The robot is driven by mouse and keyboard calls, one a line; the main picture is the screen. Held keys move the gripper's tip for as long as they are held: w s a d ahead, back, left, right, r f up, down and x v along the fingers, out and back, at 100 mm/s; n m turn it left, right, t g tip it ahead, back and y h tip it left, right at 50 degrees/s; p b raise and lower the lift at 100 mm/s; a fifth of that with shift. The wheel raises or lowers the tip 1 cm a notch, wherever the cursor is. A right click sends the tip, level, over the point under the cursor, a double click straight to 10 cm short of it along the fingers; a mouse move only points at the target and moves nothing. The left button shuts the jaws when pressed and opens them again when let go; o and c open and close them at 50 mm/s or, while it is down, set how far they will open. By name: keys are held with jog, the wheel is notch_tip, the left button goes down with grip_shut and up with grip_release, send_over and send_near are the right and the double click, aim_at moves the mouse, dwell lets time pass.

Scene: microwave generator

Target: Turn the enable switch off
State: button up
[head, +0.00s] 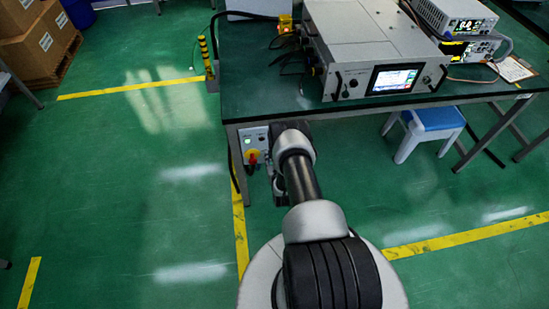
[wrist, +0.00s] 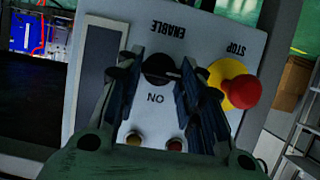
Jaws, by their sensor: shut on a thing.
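The enable switch (wrist: 162,68) is a black round knob on a grey control panel (wrist: 200,28), seen upside down in the wrist view. A pale mark on the knob points right in the picture. The ENABLE label is above it and the ON label below it. My gripper (wrist: 158,74) is shut on the switch, with one dark finger on each side. In the head view the panel (head: 248,138) hangs under the bench's front left corner. My arm reaches down beside it, and the switch cannot be made out there.
A red STOP button (wrist: 241,92) on a yellow base sits close to the right finger. Two small round indicators (wrist: 174,145) lie between the fingers' bases. The bench (head: 235,100) carries a grey generator (head: 365,50) above. Open green floor lies to the left.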

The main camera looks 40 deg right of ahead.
jog(key=o, duration=1.1)
jog(key=shift+c, duration=0.2)
jog(key=v, duration=1.2)
